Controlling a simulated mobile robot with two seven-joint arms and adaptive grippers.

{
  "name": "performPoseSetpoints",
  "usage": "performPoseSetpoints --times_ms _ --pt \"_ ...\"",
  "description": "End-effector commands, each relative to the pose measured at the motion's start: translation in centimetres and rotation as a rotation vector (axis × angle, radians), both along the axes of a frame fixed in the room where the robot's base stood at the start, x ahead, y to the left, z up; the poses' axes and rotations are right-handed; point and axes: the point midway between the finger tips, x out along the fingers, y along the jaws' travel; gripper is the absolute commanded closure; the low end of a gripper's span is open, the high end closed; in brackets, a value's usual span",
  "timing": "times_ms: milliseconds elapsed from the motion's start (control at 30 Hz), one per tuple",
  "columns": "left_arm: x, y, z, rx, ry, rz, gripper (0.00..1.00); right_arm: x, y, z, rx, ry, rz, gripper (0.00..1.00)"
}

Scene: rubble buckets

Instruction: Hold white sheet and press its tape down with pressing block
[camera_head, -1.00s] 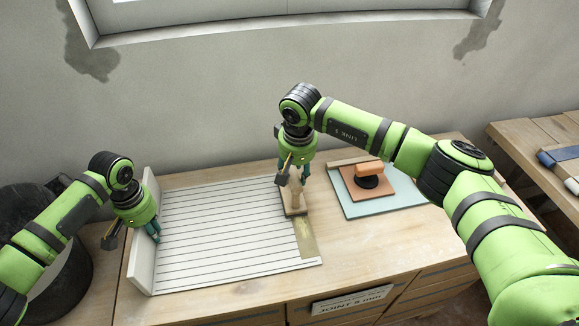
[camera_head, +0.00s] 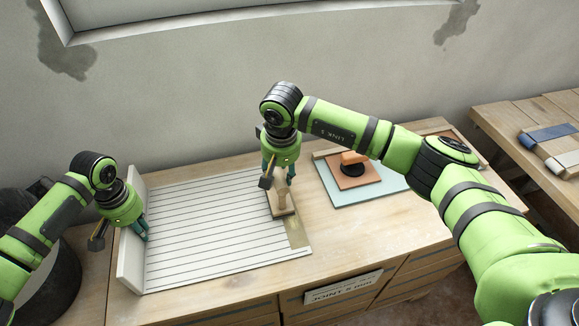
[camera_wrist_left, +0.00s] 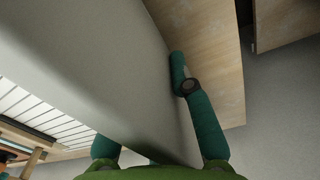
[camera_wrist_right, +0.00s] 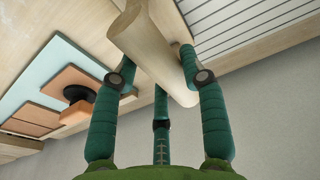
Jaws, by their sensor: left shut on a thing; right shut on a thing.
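The white sheet with dark lines (camera_head: 200,235) lies flat on the bench. A white upright panel (camera_head: 129,262) stands along its left edge. My left gripper (camera_head: 143,232) is shut on this panel; in the left wrist view the panel (camera_wrist_left: 100,60) fills much of the picture and hides one finger. A brownish tape strip (camera_head: 297,233) runs along the sheet's right edge. The wooden pressing block (camera_head: 287,207) sits on the strip, covering part of it. My right gripper (camera_head: 279,176) is shut on its handle, a pale wooden rod (camera_wrist_right: 152,60) in the right wrist view.
Right of the sheet lies a light blue board (camera_head: 335,192) with a brown plate (camera_head: 350,176) and an orange-handled tool (camera_head: 353,157) on it. A dark bucket (camera_head: 62,285) stands left of the bench. The bench front between sheet and board is clear.

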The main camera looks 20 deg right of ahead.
Motion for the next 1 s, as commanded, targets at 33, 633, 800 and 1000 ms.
performPoseSetpoints --times_ms 33,633,800,1000 --pt "0.0 0.0 0.0 0.000 -0.001 0.000 1.00 0.0 0.6 0.0 0.002 0.000 0.002 0.83" --pt "0.0 0.0 0.0 0.000 -0.001 0.000 1.00 -2.8 -2.4 0.0 -0.002 0.000 -0.003 0.83" --pt "0.0 0.0 0.0 0.000 0.000 0.000 1.00 -2.8 -3.8 0.0 -0.001 0.000 0.000 0.83" --pt "0.0 0.0 0.0 0.000 0.000 0.000 1.00 -4.8 -3.6 0.0 0.000 0.000 0.002 0.83"
